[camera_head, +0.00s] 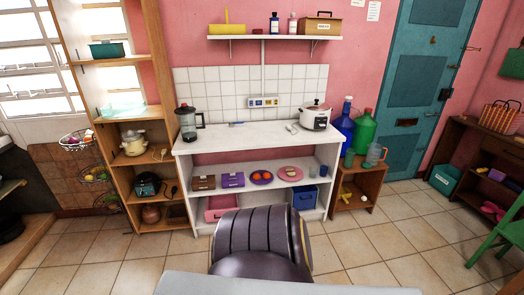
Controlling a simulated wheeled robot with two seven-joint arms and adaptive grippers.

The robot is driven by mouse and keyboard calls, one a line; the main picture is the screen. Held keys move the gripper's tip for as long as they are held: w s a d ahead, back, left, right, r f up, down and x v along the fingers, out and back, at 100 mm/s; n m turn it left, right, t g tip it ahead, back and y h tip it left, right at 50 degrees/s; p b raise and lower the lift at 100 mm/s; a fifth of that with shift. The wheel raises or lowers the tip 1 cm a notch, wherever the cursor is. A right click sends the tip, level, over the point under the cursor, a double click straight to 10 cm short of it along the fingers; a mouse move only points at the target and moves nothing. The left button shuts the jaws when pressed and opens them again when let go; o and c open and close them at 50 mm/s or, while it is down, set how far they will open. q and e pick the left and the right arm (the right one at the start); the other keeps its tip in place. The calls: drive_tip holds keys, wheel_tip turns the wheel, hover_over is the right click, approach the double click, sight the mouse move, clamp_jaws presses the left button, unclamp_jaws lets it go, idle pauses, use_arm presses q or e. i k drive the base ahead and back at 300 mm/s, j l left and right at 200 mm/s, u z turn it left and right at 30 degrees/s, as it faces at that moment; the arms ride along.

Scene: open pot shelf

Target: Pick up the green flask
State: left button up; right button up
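A large green flask (363,130) stands upright on the small wooden stand (368,180), to the right of the white counter. A tall blue bottle (345,122) stands just left of it, close to or touching it. A small green cup (349,158) and a grey-blue translucent jug (374,154) stand in front and hide the flask's lower part. Neither of my grippers is in view.
The white counter (240,140) holds a blender (187,122) and a rice cooker (315,116). A wooden shelf (165,187) stands left, a blue door (420,85) behind right. A brown desk (490,160) and green chair (500,235) are at right. Tiled floor (400,235) before the stand is clear.

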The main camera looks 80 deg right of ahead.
sight(349, 158)
drive_tip(key=z, duration=3.65)
